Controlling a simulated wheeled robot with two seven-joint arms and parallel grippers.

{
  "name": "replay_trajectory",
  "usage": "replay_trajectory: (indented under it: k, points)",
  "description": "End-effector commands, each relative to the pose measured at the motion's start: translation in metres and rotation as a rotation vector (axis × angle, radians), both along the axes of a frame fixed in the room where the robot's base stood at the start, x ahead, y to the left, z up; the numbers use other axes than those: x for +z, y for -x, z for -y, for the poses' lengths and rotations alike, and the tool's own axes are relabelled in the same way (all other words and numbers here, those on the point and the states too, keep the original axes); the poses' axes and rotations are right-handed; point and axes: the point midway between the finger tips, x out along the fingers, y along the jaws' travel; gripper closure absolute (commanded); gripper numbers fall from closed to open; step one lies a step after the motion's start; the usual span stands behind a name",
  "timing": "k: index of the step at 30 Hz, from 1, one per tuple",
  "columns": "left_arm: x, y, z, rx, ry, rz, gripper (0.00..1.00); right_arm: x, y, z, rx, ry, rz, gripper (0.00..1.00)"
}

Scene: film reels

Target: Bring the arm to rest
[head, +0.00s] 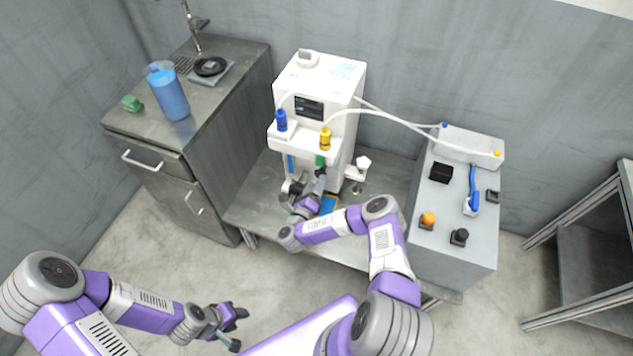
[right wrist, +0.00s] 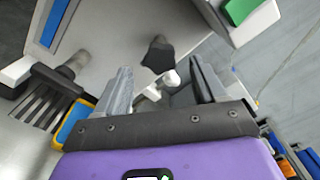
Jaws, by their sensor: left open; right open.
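My right arm reaches up from the bottom right of the head view. Its right gripper (head: 308,185) is at the front of the white machine (head: 318,85), low down under its shelf. In the right wrist view the two fingers (right wrist: 162,85) stand apart, with a dark knob (right wrist: 157,54) and a pale metal part beyond the gap. Nothing is clearly held, and I cannot tell whether the fingers touch anything. My left arm is at the lower left, with its left gripper (head: 238,329) open and empty above the floor.
A grey control box (head: 455,230) with knobs stands right of the machine, joined by white tubes. A blue jug (head: 170,98) and green block (head: 132,104) stand on the left cabinet. A metal frame stands far right.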

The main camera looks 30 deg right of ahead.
Motion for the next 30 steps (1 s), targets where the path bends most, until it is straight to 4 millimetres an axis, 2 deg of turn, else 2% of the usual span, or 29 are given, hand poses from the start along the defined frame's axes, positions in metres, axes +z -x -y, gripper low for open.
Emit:
replay_trajectory:
  k: [11,14,17,19,21,23,24,26,27,29,30]
  points:
    - [0.0,0.0,0.0,0.0,0.0,0.0,0.57,0.0,-0.001,0.0,0.003,0.001,-0.002,0.3]
    - [0.002,0.0,0.0,0.0,0.0,0.0,0.57,0.003,-0.007,-0.011,0.064,0.013,-0.038,0.3]
    - [0.007,0.0,0.0,0.0,0.0,0.0,0.57,0.009,-0.022,-0.045,0.242,0.062,-0.144,0.3]
    - [0.012,0.0,0.0,0.0,0.0,0.0,0.57,0.012,-0.029,-0.082,0.434,0.132,-0.267,0.3]
    - [0.018,0.0,0.0,0.0,0.0,0.0,0.57,0.011,-0.025,-0.123,0.654,0.231,-0.413,0.3]
    - [0.022,0.0,0.0,0.0,0.0,0.0,0.57,0.007,-0.013,-0.155,0.84,0.328,-0.538,0.3]
    - [0.025,0.0,0.0,0.0,0.0,0.0,0.57,0.004,0.0,-0.173,0.962,0.395,-0.622,0.3]
    - [0.03,0.0,0.0,0.0,0.0,0.0,0.57,-0.001,0.024,-0.196,1.139,0.501,-0.741,0.3]
    - [0.033,0.0,0.0,0.0,0.0,0.0,0.57,-0.004,0.044,-0.206,1.254,0.57,-0.818,0.3]
    - [0.037,0.0,0.0,0.0,0.0,0.0,0.57,-0.007,0.077,-0.217,1.423,0.671,-0.931,0.3]
    - [0.04,0.0,0.0,0.0,0.0,0.0,0.57,-0.008,0.101,-0.221,1.532,0.734,-0.999,0.3]
